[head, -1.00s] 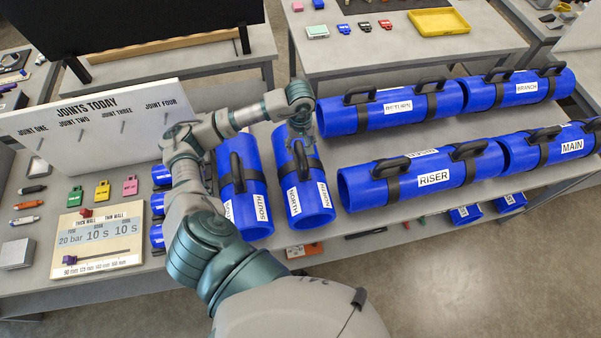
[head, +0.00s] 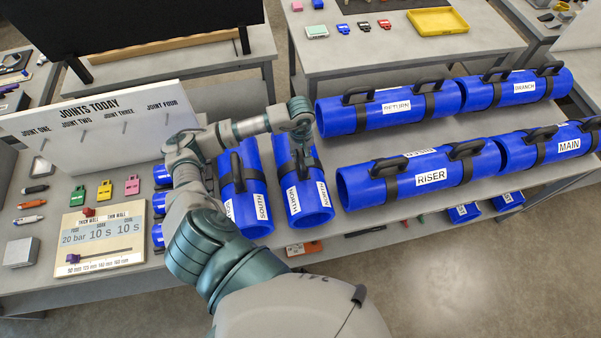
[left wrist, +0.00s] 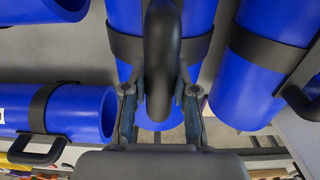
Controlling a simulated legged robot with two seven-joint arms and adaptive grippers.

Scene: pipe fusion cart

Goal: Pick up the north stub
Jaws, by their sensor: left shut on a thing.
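The north stub (head: 313,205) is a short blue pipe with a black band, a black handle and white labels reading NORTH. It lies on the bench, right of the south stub (head: 257,222). My left gripper (head: 303,150) is over the north stub from above, shut on its black handle. In the left wrist view the handle (left wrist: 161,45) runs between the two fingers of my left gripper (left wrist: 160,98), with the blue stub (left wrist: 199,18) beneath. The arm hides part of the south stub. My right gripper is not in view.
Long blue pipes labelled RISER (head: 415,183) and RETURN (head: 375,115) lie close on the right. A settings board (head: 98,240) and the JOINTS TODAY panel (head: 100,130) stand left. Floor is open beyond the bench's front edge.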

